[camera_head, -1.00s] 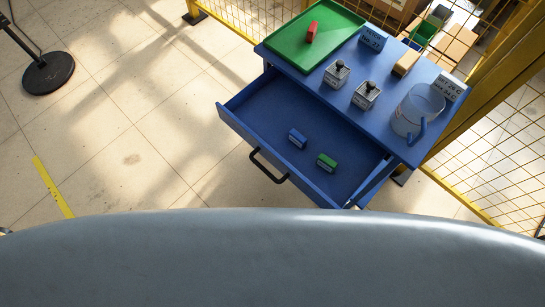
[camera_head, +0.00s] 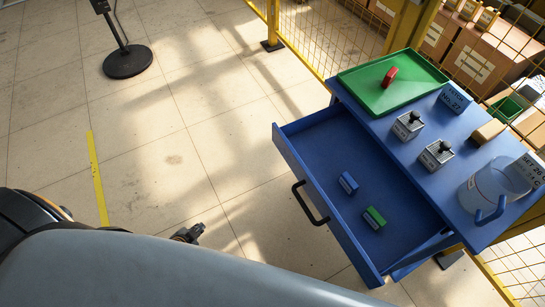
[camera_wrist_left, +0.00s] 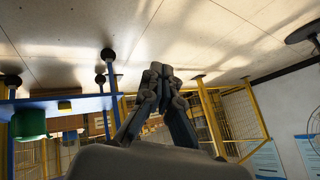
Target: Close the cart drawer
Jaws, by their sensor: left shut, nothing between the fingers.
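The blue cart (camera_head: 352,92) stands at the right in the head view. Its drawer (camera_head: 318,146) is pulled open, with a black handle (camera_head: 309,203) on its front. A blue block (camera_head: 348,183) and a green block (camera_head: 374,218) lie inside the drawer. My left gripper (camera_head: 196,232) shows small and dark at lower centre, left of the handle and apart from it, partly hidden by my body. In the left wrist view its fingers (camera_wrist_left: 161,70) are together and empty. My right gripper is in neither view.
On the cart top are a green tray (camera_head: 360,88) with a red block (camera_head: 390,77), two metal weights, a brown block (camera_head: 488,132) and a clear jug (camera_head: 490,190). A yellow mesh fence (camera_head: 335,40) stands behind. A black stand base (camera_head: 128,62) is at upper left. Floor left of the drawer is clear.

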